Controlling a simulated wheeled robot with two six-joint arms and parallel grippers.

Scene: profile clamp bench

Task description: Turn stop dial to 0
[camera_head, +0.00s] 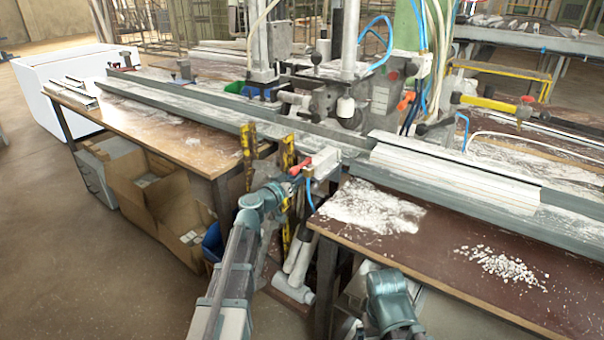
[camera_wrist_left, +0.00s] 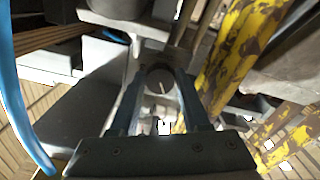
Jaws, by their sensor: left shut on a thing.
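The stop dial (camera_wrist_left: 158,80) is a dark round knob with a short pale mark on its face, seen in the left wrist view. My left gripper (camera_wrist_left: 161,73) has one finger on each side of the dial and is shut on it. The dial's scale and its 0 are not readable. In the head view my left arm reaches to the front of the clamp bench, below a white block with a red lever (camera_head: 300,165); the dial cannot be made out there. My right arm shows at the bottom, but its gripper is not in view.
Yellow worn posts (camera_wrist_left: 238,55) stand close to the right of my left gripper. A blue hose (camera_wrist_left: 22,95) runs at the left. In the head view, long profiles (camera_head: 455,180) lie along the bench, and cardboard boxes (camera_head: 160,195) stand under the left table.

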